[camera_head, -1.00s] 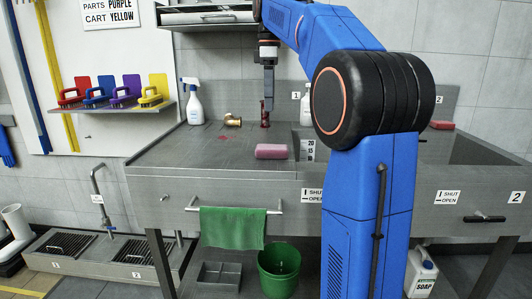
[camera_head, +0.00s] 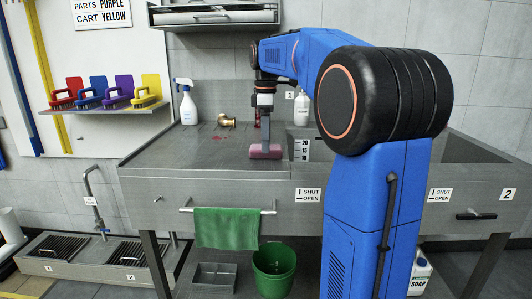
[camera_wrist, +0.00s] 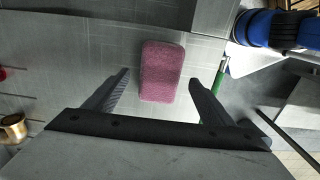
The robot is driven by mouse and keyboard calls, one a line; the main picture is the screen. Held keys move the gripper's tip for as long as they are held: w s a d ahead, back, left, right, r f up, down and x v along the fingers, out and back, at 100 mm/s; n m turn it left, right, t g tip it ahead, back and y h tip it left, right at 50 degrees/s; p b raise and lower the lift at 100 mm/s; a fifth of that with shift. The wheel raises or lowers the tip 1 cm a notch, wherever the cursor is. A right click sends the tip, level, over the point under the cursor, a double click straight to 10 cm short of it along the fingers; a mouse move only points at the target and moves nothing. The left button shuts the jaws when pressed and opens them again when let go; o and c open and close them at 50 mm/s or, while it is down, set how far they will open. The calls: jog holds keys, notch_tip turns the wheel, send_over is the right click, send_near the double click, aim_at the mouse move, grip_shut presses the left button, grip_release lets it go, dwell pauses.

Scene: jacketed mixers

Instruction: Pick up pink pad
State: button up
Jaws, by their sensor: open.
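The pink pad (camera_head: 258,154) lies on the grey steel counter near its front edge. In the wrist view the pink pad (camera_wrist: 161,71) is a rounded block lying between and slightly beyond the two fingers. My gripper (camera_head: 265,140) points down over the pad in the head view and partly covers it. In the wrist view my gripper (camera_wrist: 158,80) has its fingers wide apart, with nothing between them touching. The exact height above the pad is hard to tell.
A brass fitting (camera_head: 227,120) and a spray bottle (camera_head: 187,104) stand behind to the left. A white bottle (camera_head: 301,109) stands at the back. A sink basin (camera_head: 480,150) is at the right. A green towel (camera_head: 226,228) hangs below the front edge.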

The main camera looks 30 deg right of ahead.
jog(key=shift+f, duration=1.1)
jog(key=c, duration=1.2)
jog(key=shift+c, duration=0.2)
notch_tip(320, 180, up, 10)
jog(key=o, duration=0.6)
jog(key=shift+c, duration=0.2)
jog(key=c, duration=0.4)
